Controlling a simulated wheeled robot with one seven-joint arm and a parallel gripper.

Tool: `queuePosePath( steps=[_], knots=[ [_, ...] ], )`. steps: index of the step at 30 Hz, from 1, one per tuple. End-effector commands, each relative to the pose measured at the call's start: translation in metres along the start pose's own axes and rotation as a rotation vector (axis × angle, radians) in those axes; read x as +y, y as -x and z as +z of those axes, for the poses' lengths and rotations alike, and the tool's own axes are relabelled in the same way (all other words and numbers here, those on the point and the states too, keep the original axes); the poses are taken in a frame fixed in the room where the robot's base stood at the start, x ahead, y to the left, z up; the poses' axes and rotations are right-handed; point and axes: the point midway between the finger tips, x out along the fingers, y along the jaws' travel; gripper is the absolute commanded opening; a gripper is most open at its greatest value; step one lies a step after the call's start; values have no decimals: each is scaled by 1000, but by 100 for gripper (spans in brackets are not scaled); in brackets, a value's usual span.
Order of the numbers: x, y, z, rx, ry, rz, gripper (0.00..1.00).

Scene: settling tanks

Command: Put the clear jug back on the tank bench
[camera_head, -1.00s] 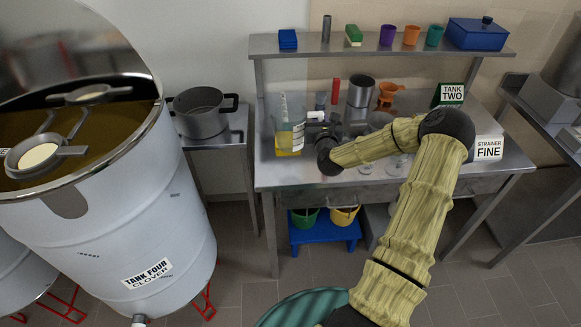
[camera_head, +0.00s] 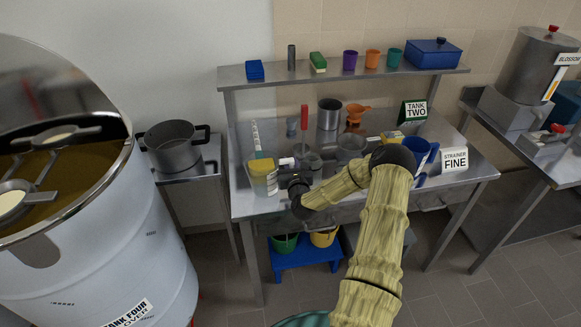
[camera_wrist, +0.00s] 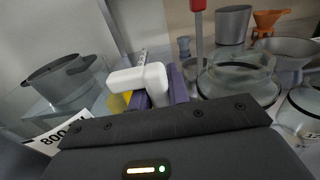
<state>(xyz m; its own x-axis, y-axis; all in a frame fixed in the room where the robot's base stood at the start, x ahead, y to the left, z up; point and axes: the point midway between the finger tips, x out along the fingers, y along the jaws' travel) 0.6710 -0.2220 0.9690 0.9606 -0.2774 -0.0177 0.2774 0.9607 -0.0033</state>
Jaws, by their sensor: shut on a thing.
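In the wrist view the handle is between purple finger pads (camera_wrist: 179,84), and the jug body is mostly hidden. The steel tank bench (camera_head: 345,192) has a raised back shelf (camera_head: 345,75).
A glass jar (camera_wrist: 238,74) stands right of my gripper, beside a red-handled tool (camera_head: 304,118). A steel beaker (camera_head: 329,113), orange funnel (camera_head: 355,113), blue container (camera_head: 416,150) and STRAINER FINE sign (camera_head: 455,159) stand on the bench. A grey pot (camera_head: 170,147) is left; tank four is nearer left.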

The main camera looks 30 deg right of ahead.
Motion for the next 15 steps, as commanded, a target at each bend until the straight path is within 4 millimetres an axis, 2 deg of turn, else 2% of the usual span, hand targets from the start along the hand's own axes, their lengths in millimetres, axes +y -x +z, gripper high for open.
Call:
queuePosePath(
  steps=[4, 15],
  knots=[
    [0, 0, -18, 1, -1, 0, 0],
    [0, 0, -23, 0, -1, 0, 0]
  ],
)
